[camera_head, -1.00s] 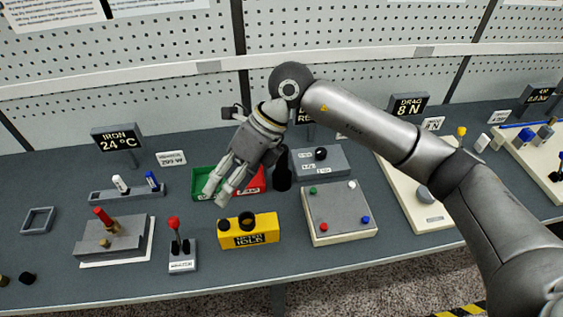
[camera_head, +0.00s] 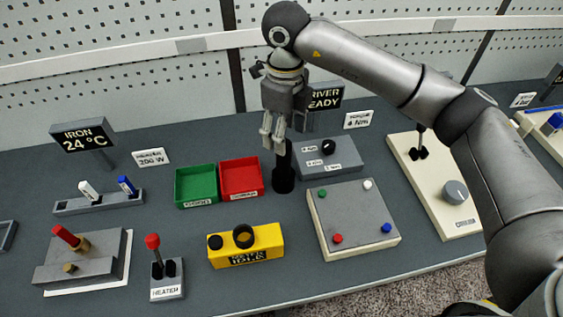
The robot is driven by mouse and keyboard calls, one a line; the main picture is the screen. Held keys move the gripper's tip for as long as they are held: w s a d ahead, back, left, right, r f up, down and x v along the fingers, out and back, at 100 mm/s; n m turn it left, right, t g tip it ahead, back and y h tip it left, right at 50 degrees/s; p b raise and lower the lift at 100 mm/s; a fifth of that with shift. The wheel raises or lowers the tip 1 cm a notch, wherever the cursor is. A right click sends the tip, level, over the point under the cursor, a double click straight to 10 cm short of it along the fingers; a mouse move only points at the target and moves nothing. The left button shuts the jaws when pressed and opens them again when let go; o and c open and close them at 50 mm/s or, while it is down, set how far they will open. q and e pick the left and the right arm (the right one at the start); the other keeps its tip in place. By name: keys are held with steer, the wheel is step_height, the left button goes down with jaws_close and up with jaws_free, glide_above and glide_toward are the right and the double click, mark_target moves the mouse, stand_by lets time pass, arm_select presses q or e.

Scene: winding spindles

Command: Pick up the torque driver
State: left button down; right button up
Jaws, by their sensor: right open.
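A black upright cylinder (camera_head: 284,176), which looks like the torque driver in its stand, stands between the red tray and a grey dial box. My right gripper (camera_head: 274,143) points down at its top with open fingers. The fingers overlap the top of the cylinder in the picture, and I cannot tell whether they touch it. The upper part of the driver is hidden behind the gripper. My left gripper is not in view.
The grey dial box (camera_head: 345,160) is close on the right, with a display sign (camera_head: 327,96) behind. Red (camera_head: 241,176) and green (camera_head: 195,185) trays are on the left. A yellow block (camera_head: 268,246) and a plate with coloured knobs (camera_head: 352,218) are in front.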

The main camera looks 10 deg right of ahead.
mark_target(284, 161)
steer(key=shift+w+f, duration=0.7)
steer(key=shift+f, duration=0.35)
step_height(284, 161, down, 10)
steer(key=p, duration=0.3)
steer(key=shift+d+r+p, duration=0.1)
steer(key=shift+r+p, duration=0.1)
steer(key=shift+p, duration=0.2)
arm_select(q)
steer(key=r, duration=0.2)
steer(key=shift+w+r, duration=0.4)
arm_select(e)
steer(key=shift+w+f, duration=0.1)
steer(key=shift+f, duration=0.2)
steer(key=shift+r, duration=0.1)
steer(key=c, duration=1.2)
